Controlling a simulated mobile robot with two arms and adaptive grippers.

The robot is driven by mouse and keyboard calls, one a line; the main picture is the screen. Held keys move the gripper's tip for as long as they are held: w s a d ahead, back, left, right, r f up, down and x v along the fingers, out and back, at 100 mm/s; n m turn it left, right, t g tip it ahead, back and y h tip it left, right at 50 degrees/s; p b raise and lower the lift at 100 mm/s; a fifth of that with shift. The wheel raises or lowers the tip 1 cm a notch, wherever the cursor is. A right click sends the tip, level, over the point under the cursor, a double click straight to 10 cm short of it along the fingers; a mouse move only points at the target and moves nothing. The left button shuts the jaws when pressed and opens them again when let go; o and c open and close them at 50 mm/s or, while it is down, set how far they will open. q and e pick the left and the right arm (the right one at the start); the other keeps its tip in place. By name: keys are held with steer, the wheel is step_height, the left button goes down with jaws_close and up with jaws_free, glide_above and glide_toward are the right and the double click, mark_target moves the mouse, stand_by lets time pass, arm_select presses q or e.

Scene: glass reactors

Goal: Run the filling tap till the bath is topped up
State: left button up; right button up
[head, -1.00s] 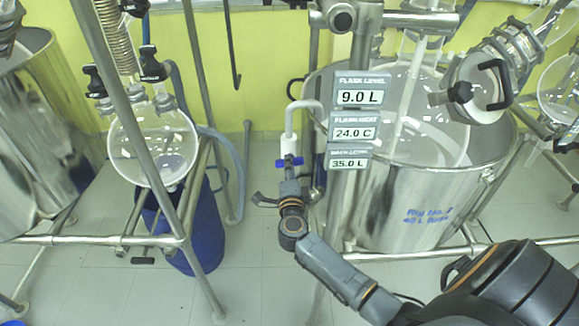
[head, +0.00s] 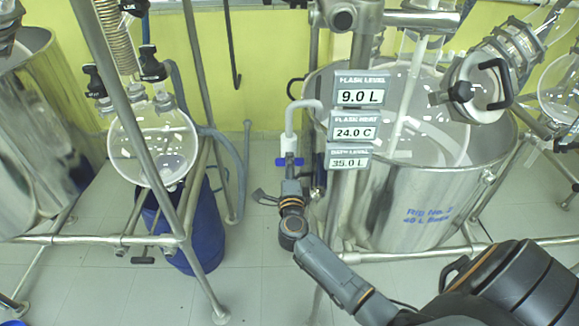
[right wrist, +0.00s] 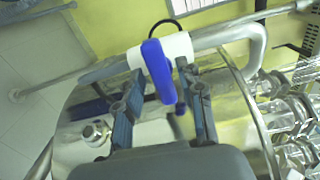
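The filling tap (head: 288,161) has a blue handle under a white body and bent spout, at the left rim of the steel bath (head: 420,205). The bath's blue label reads 40 L. The bath level sign (head: 348,162) reads 35.0 L. My right gripper (head: 288,190) is just below the tap in the head view. In the right wrist view, its two fingers (right wrist: 165,108) are spread apart, with the blue handle (right wrist: 160,72) showing upright between and beyond their tips. Contact with the handle cannot be told. My left gripper is not in view.
Signs above read flask level (head: 360,96) 9.0 L and flask heat (head: 354,132) 24.0 C. Steel frame tubes surround the bath. A round glass flask (head: 152,145) hangs in a frame at left, over a blue drum (head: 200,225). Floor between the frames is clear.

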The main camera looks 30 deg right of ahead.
steer(key=v, duration=1.2)
steer(key=shift+f, duration=0.1)
stand_by(0.4)
